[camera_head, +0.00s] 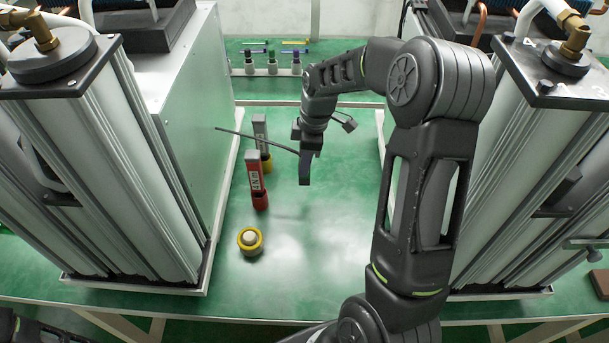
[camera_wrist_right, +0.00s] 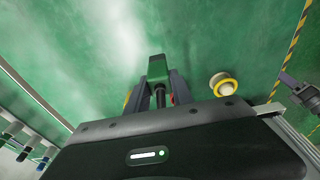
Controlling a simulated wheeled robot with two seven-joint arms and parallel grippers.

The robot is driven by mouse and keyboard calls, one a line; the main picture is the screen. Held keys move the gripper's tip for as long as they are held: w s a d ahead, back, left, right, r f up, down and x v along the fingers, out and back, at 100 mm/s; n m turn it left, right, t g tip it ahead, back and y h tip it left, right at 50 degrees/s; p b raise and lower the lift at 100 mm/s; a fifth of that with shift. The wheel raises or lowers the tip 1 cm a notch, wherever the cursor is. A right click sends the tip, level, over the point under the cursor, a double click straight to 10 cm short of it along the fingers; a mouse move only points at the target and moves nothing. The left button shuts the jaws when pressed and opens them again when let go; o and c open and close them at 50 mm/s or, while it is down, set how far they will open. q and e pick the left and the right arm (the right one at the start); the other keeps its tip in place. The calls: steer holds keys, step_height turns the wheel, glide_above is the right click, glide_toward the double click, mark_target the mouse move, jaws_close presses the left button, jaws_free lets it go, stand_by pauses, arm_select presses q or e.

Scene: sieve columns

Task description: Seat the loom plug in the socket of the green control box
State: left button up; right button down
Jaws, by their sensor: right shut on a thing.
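My right gripper (camera_head: 304,176) hangs over the middle of the green bench and points down. A thin dark cable (camera_head: 250,138) runs from it to the left. In the wrist view my right gripper (camera_wrist_right: 160,92) is shut on a small dark piece, which I take to be the loom plug (camera_wrist_right: 160,98); the fingers hide most of it. A green block (camera_wrist_right: 156,68) shows at the fingertips there; I cannot tell whether it is part of the held piece or the green control box beyond. No green control box shows clearly in the head view.
A red labelled post (camera_head: 258,198) and a yellow-based grey post (camera_head: 261,128) stand left of the gripper. A yellow-ringed button (camera_head: 250,241) sits nearer me. Tall columns (camera_head: 105,170) (camera_head: 545,170) flank the bench. The bench right of the button is clear.

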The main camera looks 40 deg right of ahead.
steer(key=shift+r, duration=1.4)
